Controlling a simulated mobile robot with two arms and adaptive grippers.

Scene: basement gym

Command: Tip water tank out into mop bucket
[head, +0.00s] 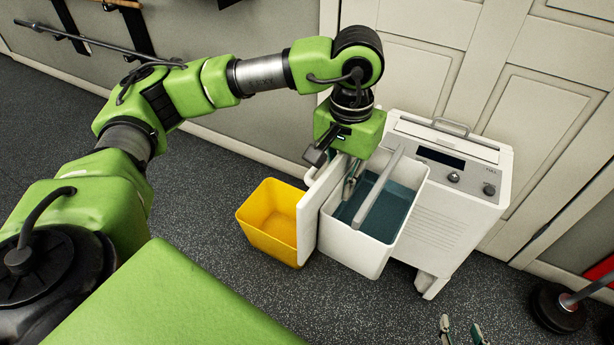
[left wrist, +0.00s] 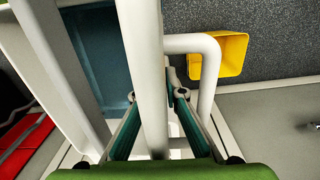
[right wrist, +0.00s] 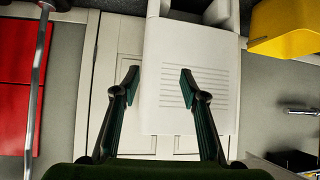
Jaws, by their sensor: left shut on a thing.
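The white water tank (head: 365,257) is upright beside the white machine, its open top showing blue-green water (head: 378,208). A grey handle bar (head: 380,190) spans its top. The yellow mop bucket (head: 268,217) stands on the floor left of the tank, partly hidden by the tank's front panel (head: 308,217); no contents show. My right gripper (head: 461,330) is open and empty, low in the head view; its fingers (right wrist: 158,78) are apart before the machine.
The white machine (head: 440,208) with its control panel stands right of the tank, against panelled doors (head: 550,120). A barbell (head: 562,302) lies at the lower right, near a red item (head: 602,272). Dark speckled floor (head: 225,275) is clear around the bucket.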

